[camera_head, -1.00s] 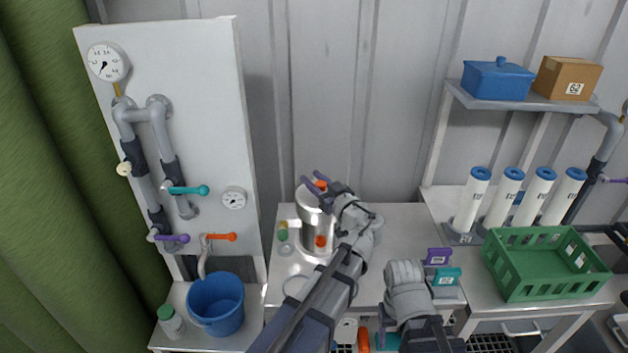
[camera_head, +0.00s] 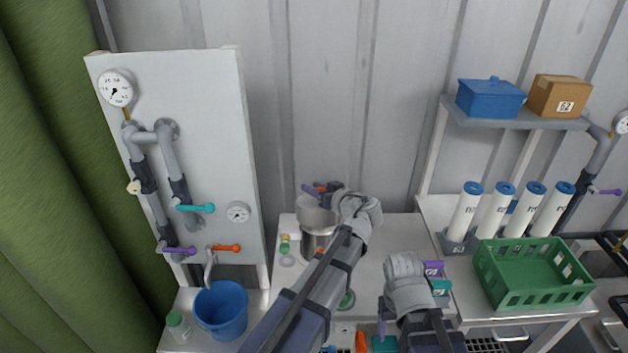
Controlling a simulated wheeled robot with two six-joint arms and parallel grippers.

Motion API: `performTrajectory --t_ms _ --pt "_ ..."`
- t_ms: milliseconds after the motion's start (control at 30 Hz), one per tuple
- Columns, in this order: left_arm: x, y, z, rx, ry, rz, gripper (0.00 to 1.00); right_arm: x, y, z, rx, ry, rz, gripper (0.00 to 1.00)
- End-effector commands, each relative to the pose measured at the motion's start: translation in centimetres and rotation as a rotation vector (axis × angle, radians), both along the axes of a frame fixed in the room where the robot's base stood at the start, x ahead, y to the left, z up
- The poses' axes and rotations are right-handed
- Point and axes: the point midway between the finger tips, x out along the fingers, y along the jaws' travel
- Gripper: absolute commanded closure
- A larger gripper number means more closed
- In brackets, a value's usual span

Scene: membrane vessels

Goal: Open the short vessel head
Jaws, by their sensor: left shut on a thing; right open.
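The short vessel (camera_head: 318,244) is a shiny steel cylinder standing on the bench in the middle. Its head (camera_head: 313,214) is a paler grey cylinder with an orange knob on top, sitting over the vessel's upper end. Whether a gap parts the two I cannot tell. My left gripper (camera_head: 320,188) is at the top of the head, its purple fingers shut on the orange knob. My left arm covers part of the vessel's right side. My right gripper (camera_head: 382,328) hangs low over the bench's front, to the right, empty; only one purple finger shows clearly.
A blue bucket (camera_head: 221,309) is further left, below the pipe panel (camera_head: 225,120). A green crate (camera_head: 535,275) and several white membrane tubes (camera_head: 465,212) stand on the right. The bench right of the vessel is largely clear.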

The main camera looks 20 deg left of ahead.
Motion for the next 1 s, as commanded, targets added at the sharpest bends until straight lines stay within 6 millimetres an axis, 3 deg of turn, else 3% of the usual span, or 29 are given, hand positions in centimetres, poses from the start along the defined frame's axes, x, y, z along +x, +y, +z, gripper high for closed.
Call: performTrajectory --t_ms 33,400,700,1000 --pt "0.7 0.1 1.2 -0.013 0.042 0.001 1.00 0.0 0.0 2.0 0.000 0.000 0.000 0.33" --pt "3.3 0.8 1.3 -0.111 0.380 0.001 1.00 0.0 0.0 7.4 0.000 0.000 0.001 0.33" --pt "5.2 1.3 0.6 -0.187 0.647 0.001 1.00 0.0 0.0 10.0 0.000 0.000 0.002 0.33" --pt "6.4 1.7 -0.3 -0.248 0.859 -0.001 1.00 0.0 0.0 10.7 0.000 0.000 0.002 0.33"
